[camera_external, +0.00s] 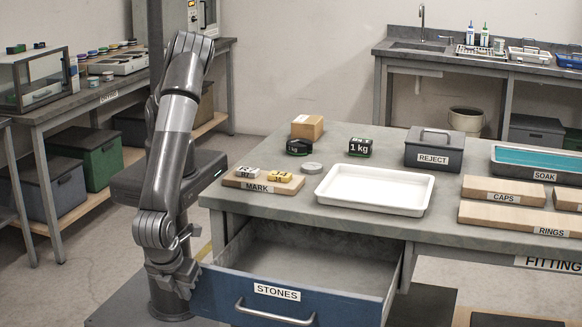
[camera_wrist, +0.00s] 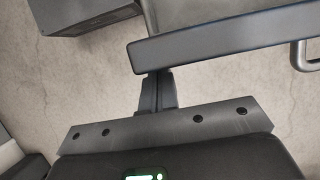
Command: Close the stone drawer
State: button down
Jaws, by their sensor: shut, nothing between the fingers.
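The stone drawer stands pulled out under the table, its blue front (camera_external: 285,295) labelled STONES with a metal bar handle (camera_external: 274,313). The visible part of its inside is bare. My gripper (camera_external: 188,286) is low at the left end of the drawer front, its fingertips hard to make out there. In the wrist view my gripper (camera_wrist: 160,78) is shut and empty, its tips at the long drawer front (camera_wrist: 230,38), left of the handle (camera_wrist: 301,57). Whether the tips touch the front or sit just short of it, I cannot tell.
The table (camera_external: 445,215) above carries a white tray (camera_external: 375,209), a MARK board (camera_external: 262,184), a REJECT box (camera_external: 434,150) and labelled wooden blocks. A side bench (camera_external: 55,113) stands at the left. Bare floor (camera_external: 103,253) lies left of my arm.

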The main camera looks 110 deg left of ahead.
jog(key=a, duration=2.2)
jog(key=shift+a, duration=0.2)
